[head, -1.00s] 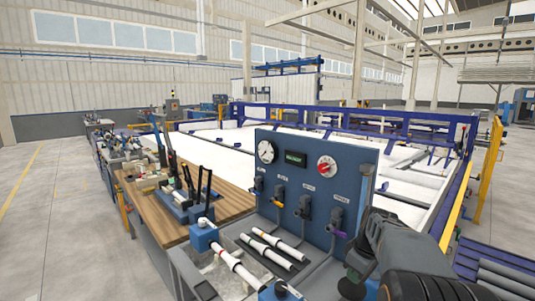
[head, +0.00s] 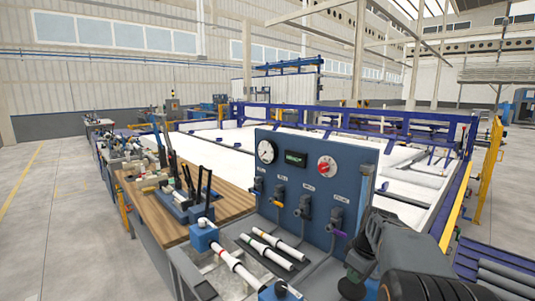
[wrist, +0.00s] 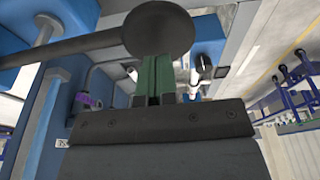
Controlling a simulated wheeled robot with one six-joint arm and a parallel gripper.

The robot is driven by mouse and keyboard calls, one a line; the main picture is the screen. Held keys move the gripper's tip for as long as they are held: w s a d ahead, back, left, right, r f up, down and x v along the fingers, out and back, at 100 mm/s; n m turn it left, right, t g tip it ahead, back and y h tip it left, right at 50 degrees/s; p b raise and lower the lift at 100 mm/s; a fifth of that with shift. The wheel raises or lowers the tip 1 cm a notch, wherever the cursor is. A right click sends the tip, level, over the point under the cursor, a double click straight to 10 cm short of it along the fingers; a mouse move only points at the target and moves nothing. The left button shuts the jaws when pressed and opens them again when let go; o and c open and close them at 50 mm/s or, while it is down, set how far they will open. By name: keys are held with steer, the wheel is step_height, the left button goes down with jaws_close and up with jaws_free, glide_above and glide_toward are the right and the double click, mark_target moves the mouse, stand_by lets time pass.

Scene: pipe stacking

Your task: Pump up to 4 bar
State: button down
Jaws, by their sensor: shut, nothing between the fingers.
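A blue test panel (head: 345,205) carries a round white pressure gauge (head: 267,152), a small display with green characters (head: 295,159) and a red knob (head: 326,166). The gauge needle and the display figures are too small to read. Several small valves with coloured handles, one purple (head: 339,233), sit below. My gripper (head: 352,284) is at the panel's lower right, partly hidden by my arm. In the wrist view its green fingers (wrist: 154,75) are shut and empty. A dark rod with a round end (wrist: 158,32) lies across the fingertips' view; I cannot tell whether they touch it.
Two white pipes lie on a dark mat (head: 243,250) in front of the panel. A wooden bench (head: 237,203) with upright black levers (head: 205,185) is at the left. Open floor (head: 50,230) lies further left.

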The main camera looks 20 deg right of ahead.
steer(key=shift+f, duration=0.15)
step_height(320, 180, down, 9)
steer(key=b, duration=0.7)
step_height(320, 180, up, 10)
steer(key=p, duration=0.7)
steer(key=shift+a+f, duration=0.1)
steer(key=shift+f, duration=0.15)
steer(key=shift+f, duration=0.15)
step_height(320, 180, down, 10)
steer(key=b, duration=0.8)
step_height(320, 180, up, 10)
steer(key=p, duration=0.8)
steer(key=shift+s, duration=0.1)
